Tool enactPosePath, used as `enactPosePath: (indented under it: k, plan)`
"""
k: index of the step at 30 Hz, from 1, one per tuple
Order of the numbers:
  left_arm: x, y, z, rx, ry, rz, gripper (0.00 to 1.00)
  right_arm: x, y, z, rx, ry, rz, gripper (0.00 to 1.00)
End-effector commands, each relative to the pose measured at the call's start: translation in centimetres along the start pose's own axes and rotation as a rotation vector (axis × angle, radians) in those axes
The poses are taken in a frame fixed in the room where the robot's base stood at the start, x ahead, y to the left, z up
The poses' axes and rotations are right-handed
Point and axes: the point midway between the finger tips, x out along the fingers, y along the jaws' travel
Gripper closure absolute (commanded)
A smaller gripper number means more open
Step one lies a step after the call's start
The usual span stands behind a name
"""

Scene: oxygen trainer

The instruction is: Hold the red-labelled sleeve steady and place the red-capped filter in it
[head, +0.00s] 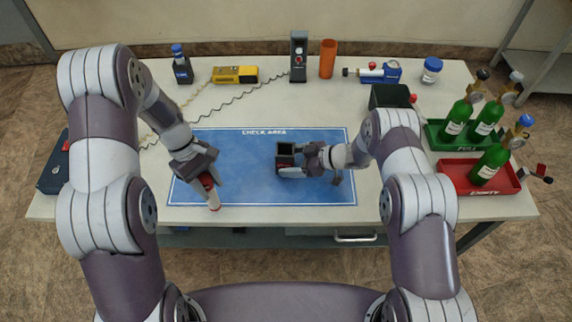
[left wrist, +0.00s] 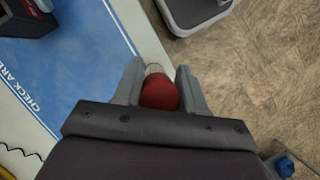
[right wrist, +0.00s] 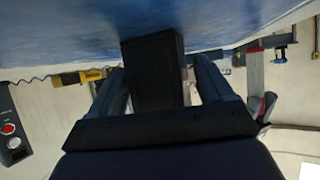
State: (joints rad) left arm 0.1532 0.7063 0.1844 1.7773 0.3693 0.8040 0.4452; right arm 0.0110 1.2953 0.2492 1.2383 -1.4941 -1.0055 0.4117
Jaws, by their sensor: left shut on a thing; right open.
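My left gripper (head: 208,183) is shut on the red-capped filter (head: 213,201) at the left part of the blue mat, near its front edge. The red cap (left wrist: 159,93) sits between the fingers in the left wrist view, and a pale end shows beyond it. The sleeve (head: 285,148), a dark open-topped box, stands mid-mat. Part of it, with a red patch, shows at the left wrist view's top left (left wrist: 28,14). My right gripper (head: 291,165) is open at the sleeve. In the right wrist view the dark sleeve (right wrist: 152,75) lies between the fingers; contact is unclear.
The blue check-area mat (head: 240,190) is bare between the grippers. A black box (head: 390,96), a green tray (head: 436,142) and a red tray (head: 462,187) with green bottles stand right. A yellow device (head: 235,75) and an orange cup (head: 328,58) stand behind.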

Motion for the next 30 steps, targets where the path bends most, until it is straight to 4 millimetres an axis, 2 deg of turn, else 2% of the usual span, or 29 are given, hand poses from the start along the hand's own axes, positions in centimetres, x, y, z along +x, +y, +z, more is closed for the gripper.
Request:
enactPosePath:
  k: [1,4,13,14,16,17,23,26,29,30]
  plan:
    - [0.8,0.0,-0.3,0.000,0.000,0.000,1.00,0.7,0.1,0.4,-0.002,0.000,0.001,0.19]
    - [1.1,0.0,-0.5,0.000,0.001,0.000,1.00,1.3,0.0,0.2,-0.002,-0.001,0.001,0.19]
    - [1.0,0.0,-0.4,0.000,0.000,0.000,1.00,1.4,0.1,-0.1,-0.001,-0.001,0.001,0.19]
    - [1.0,0.0,-0.4,0.000,0.000,0.000,1.00,1.4,0.1,-0.1,-0.001,-0.001,0.002,0.26]
    - [1.0,0.0,-0.4,0.000,0.000,0.000,1.00,1.4,0.1,-0.1,-0.001,-0.001,0.001,0.48]
    - [1.0,0.0,-0.4,0.000,0.000,0.000,1.00,1.4,0.1,-0.1,-0.001,-0.001,0.001,0.52]
    - [0.9,0.2,-0.5,-0.008,0.001,0.004,1.00,1.4,0.0,-0.1,-0.001,-0.001,0.001,0.52]
    - [0.2,1.6,-0.5,-0.067,0.003,0.032,1.00,1.4,0.0,-0.1,0.000,-0.001,0.001,0.52]
    - [-1.3,4.7,-0.3,-0.200,0.004,0.089,1.00,1.4,0.0,-0.1,0.000,-0.001,0.001,0.52]
    - [-2.1,6.2,0.0,-0.273,0.003,0.121,1.00,1.4,0.0,-0.1,0.000,-0.001,0.001,0.52]
